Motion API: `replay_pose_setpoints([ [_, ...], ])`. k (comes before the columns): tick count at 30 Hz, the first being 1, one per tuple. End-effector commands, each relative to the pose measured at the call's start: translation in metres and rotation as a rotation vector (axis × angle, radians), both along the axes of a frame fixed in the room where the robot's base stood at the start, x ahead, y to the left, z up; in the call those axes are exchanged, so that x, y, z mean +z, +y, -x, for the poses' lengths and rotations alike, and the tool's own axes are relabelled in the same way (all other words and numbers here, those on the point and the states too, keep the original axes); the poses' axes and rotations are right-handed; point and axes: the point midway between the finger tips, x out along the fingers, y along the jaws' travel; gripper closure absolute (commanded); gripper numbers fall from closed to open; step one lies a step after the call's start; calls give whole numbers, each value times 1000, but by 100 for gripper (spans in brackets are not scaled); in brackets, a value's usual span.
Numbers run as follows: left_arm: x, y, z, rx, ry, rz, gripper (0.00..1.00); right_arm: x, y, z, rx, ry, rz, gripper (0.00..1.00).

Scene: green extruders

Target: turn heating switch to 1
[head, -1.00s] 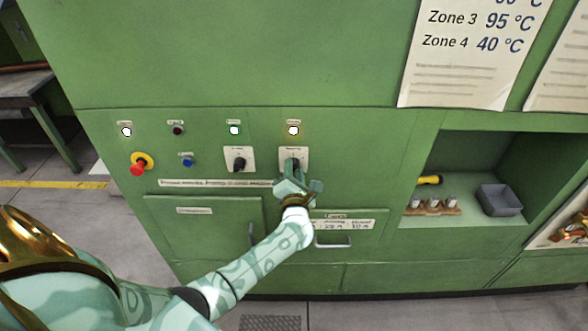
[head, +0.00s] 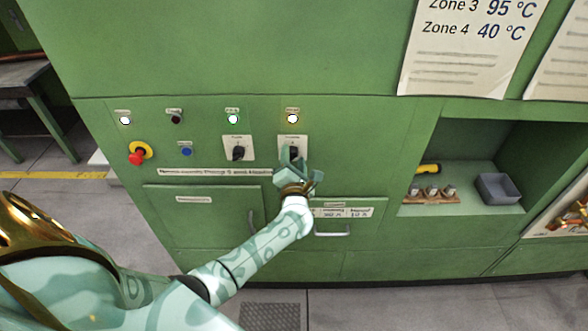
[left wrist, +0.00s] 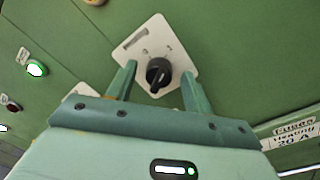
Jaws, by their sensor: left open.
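The heating switch is a black rotary knob (left wrist: 159,74) on a white square plate (left wrist: 180,55); its marks are too small to read. In the head view its plate (head: 291,143) shows below a lit lamp, with the knob mostly hidden behind my gripper. My left gripper (left wrist: 157,82) is open, with one finger on each side of the knob and the knob between the fingertips. I cannot tell whether the fingers touch it. In the head view my left gripper (head: 293,165) is in front of the plate. My right gripper is not in view.
A similar black switch (head: 238,153) sits to the left on the green panel. Further left are a red emergency button (head: 137,158) and a blue button (head: 186,150). Cabinet doors with handles lie below. An alcove at right holds a grey bin (head: 499,194) and a yellow-handled tool (head: 428,169).

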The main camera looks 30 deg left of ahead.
Motion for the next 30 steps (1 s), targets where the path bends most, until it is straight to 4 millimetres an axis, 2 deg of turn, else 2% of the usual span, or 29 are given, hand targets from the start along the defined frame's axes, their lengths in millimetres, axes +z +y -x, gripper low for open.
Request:
replay_pose_setpoints([
  [5, -3, -15, 23, -1, 2, 4, 48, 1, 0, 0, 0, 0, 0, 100],
  [12, -7, -51, 78, 0, 3, 4, 48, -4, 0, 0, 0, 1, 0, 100],
  [18, -8, -74, 115, 0, 2, 2, 48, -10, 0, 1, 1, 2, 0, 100],
  [24, -8, -87, 133, -1, 1, 0, 48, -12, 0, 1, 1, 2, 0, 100],
  [30, -7, -88, 135, 0, 1, -1, 48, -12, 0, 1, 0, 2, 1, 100],
])
